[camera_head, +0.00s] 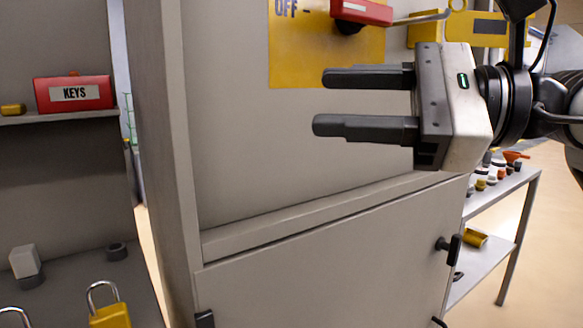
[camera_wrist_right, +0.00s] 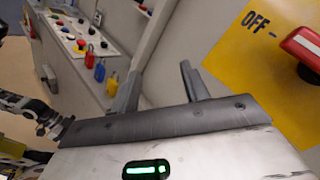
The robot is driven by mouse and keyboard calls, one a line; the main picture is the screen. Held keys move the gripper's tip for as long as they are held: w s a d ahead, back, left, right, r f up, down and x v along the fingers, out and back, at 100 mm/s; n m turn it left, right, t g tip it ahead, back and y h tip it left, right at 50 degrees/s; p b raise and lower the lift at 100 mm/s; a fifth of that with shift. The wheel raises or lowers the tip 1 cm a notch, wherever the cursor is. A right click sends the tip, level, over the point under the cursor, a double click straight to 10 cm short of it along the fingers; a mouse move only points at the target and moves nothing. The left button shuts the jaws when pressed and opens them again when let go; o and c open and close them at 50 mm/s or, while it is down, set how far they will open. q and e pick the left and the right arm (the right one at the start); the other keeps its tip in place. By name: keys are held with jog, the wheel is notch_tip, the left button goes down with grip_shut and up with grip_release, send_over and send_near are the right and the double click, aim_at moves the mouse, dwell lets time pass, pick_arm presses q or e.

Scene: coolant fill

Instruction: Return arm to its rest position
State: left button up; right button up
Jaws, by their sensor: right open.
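My right gripper (camera_head: 318,101) comes in from the right in the head view, its two dark fingers apart with nothing between them. It is in front of the grey cabinet (camera_head: 300,260), below and to the left of the red switch handle (camera_head: 362,12) on the yellow OFF plate (camera_head: 320,60). In the right wrist view the fingers (camera_wrist_right: 158,88) also stand apart and empty, with the red handle (camera_wrist_right: 303,45) to their right. My left gripper does not show in the head view.
A red KEYS box (camera_head: 75,93) sits on a shelf at left. A yellow padlock (camera_head: 108,312) stands below it. A side table (camera_head: 515,205) with small items is at right. The cabinet's black latch (camera_head: 449,246) sticks out. The wrist view shows a button panel (camera_wrist_right: 80,40) and hanging padlocks.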

jog(key=w+d+f+n+t+h+p, duration=0.25)
jog(key=f+n+t, duration=0.6)
jog(key=n, duration=0.75)
jog(key=w+d+f+n+t+h+p, duration=0.1)
jog(key=w+d+f+n+t+h, duration=0.4)
jog(key=f+n, duration=0.9)
jog(key=s+f+m+g+h+p, duration=0.1)
jog(key=s+f+m+h, duration=0.1)
jog(key=f+m, duration=0.35)
jog(key=s+f+m+g+h, duration=0.1)
jog(key=s+f+m+h, duration=0.2)
jog(key=f, duration=0.5)
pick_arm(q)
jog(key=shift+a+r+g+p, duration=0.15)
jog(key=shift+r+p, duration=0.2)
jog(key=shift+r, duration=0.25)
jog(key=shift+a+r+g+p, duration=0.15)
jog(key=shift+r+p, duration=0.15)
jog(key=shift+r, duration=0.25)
pick_arm(e)
jog(key=s+f+m+g, duration=0.6)
jog(key=s+f, duration=0.5)
jog(key=f, duration=0.2)
jog(key=shift+s+d+h, duration=0.25)
jog(key=shift+d+h, duration=0.1)
jog(key=shift+h, duration=0.1)
